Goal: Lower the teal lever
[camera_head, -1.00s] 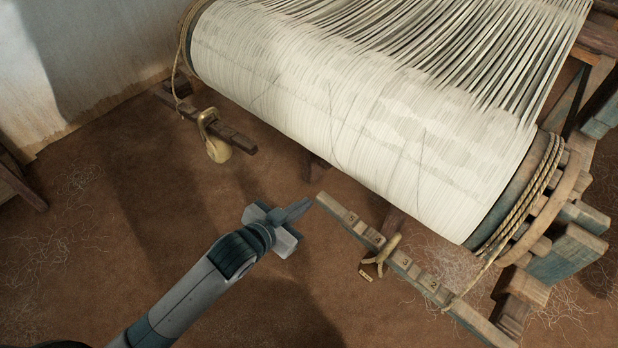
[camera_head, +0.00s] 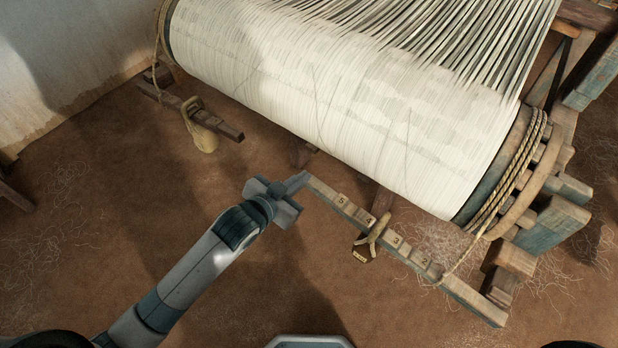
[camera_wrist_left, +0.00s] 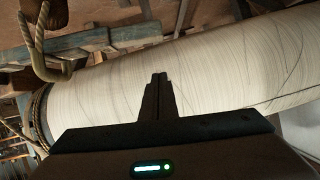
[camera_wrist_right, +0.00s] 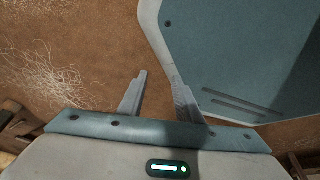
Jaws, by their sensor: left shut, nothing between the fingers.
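A long notched wooden lever (camera_head: 458,292), faded grey-teal, with numbered blocks, runs diagonally below the warp roll in the head view. A cord loop with a small tag (camera_head: 360,255) hangs around its middle. My left gripper (camera_head: 304,178) is shut and empty, its fingertips at the lever's far left end. I cannot tell whether they touch it. In the left wrist view, the shut fingers (camera_wrist_left: 159,76) stand in front of the warp roll. My right gripper (camera_wrist_right: 158,78) is open and empty above the floor; it is not visible in the head view.
The large warp roll (camera_head: 330,100) fills the upper middle, with rope (camera_head: 508,172) wound at its right end. A shorter bar (camera_head: 226,130) with a hanging pale weight (camera_head: 204,140) stands at upper left. Teal-worn frame blocks (camera_head: 553,235) are at right. Bare floor lies below left.

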